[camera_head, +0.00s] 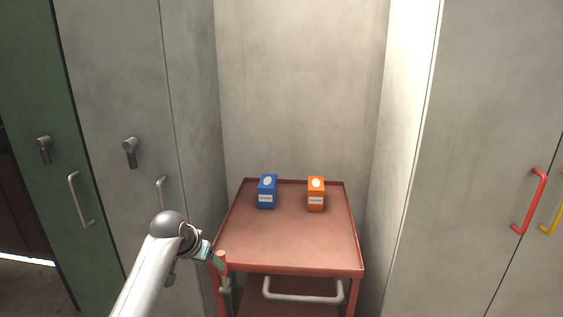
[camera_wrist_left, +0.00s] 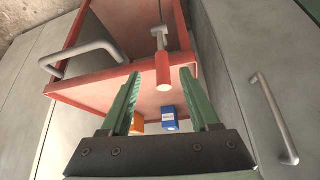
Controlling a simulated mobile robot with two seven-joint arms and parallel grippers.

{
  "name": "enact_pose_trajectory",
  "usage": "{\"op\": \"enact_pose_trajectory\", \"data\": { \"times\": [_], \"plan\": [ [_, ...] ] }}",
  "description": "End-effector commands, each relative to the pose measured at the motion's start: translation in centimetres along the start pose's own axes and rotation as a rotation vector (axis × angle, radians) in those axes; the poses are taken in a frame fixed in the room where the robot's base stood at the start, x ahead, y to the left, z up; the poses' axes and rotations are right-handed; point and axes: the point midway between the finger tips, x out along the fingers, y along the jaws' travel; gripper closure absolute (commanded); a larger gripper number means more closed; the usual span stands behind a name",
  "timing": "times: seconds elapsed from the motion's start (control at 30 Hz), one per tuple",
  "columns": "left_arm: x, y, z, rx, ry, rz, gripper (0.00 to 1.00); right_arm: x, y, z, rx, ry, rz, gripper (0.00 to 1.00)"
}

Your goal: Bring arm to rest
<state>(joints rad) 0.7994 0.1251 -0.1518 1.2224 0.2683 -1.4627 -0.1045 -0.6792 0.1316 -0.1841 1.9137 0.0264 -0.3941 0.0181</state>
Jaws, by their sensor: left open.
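My left arm comes in from the lower left in the head view. Its gripper (camera_head: 213,260) is at the front left corner of the red cart (camera_head: 300,251). In the left wrist view the gripper (camera_wrist_left: 160,75) is open, its two green fingers apart with nothing clasped. A red cylinder (camera_wrist_left: 163,72) on a grey fitting shows between and beyond the fingertips; I cannot tell whether they touch it. It also shows at the cart's corner in the head view (camera_head: 221,257). My right gripper is not in view.
A blue box (camera_head: 267,192) and an orange box (camera_head: 316,194) stand at the back of the cart top. The cart has a grey front handle (camera_head: 302,298). Grey cabinets (camera_head: 110,80) with handles flank it on both sides. The front of the cart top is clear.

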Motion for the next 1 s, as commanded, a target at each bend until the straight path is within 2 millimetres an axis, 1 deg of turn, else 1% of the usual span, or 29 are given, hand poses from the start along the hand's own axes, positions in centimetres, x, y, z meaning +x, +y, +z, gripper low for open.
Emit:
{"op": "enact_pose_trajectory", "data": {
  "times": [0.03,0.07,0.1,0.17,0.2,0.27,0.3,0.37,0.4,0.43,0.53,0.63,0.67,0.7,0.77,0.8,0.9,1.0],
  "plan": [
    [1.9,0.4,2.4,-0.002,-0.002,-0.003,0.38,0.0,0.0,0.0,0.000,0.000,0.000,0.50],
    [2.9,0.6,3.6,-0.003,0.004,-0.007,0.38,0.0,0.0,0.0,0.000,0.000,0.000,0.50],
    [4.0,0.9,5.3,-0.004,0.016,-0.010,0.38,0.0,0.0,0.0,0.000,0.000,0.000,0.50],
    [5.6,1.4,7.8,-0.006,0.033,-0.015,0.38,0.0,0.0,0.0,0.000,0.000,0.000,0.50],
    [6.5,1.8,9.5,-0.006,0.043,-0.018,0.38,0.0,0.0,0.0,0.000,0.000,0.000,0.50],
    [7.6,2.5,12.2,-0.007,0.060,-0.020,0.38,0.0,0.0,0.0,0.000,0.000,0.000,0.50],
    [8.3,2.9,13.9,-0.007,0.072,-0.021,0.38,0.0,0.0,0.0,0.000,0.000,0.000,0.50],
    [8.9,3.6,16.6,-0.008,0.089,-0.022,0.38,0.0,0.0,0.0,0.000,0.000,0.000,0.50],
    [9.3,4.2,18.3,-0.009,0.101,-0.021,0.38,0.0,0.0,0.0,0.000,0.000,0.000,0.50],
    [9.5,4.5,19.7,-0.009,0.109,-0.020,0.38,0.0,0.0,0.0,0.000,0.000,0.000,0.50],
    [9.6,6.0,24.1,-0.011,0.137,-0.015,0.38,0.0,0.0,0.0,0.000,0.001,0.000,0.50],
    [9.1,7.4,28.3,-0.016,0.166,-0.008,0.38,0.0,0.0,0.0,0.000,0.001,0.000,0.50],
    [8.8,7.9,29.5,-0.018,0.176,-0.005,0.38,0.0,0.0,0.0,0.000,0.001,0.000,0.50],
    [8.3,8.5,31.1,-0.020,0.188,-0.001,0.38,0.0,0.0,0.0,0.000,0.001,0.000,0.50],
    [7.5,9.4,33.3,-0.024,0.205,0.005,0.38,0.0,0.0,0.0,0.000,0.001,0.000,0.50],
    [6.8,10.0,34.7,-0.027,0.217,0.010,0.38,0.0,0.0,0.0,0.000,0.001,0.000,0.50],
    [5.1,11.2,37.5,-0.035,0.245,0.020,0.38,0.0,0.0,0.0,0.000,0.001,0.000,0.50],
    [3.5,12.1,39.4,-0.043,0.266,0.028,0.38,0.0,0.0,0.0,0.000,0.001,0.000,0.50]
  ]
}}
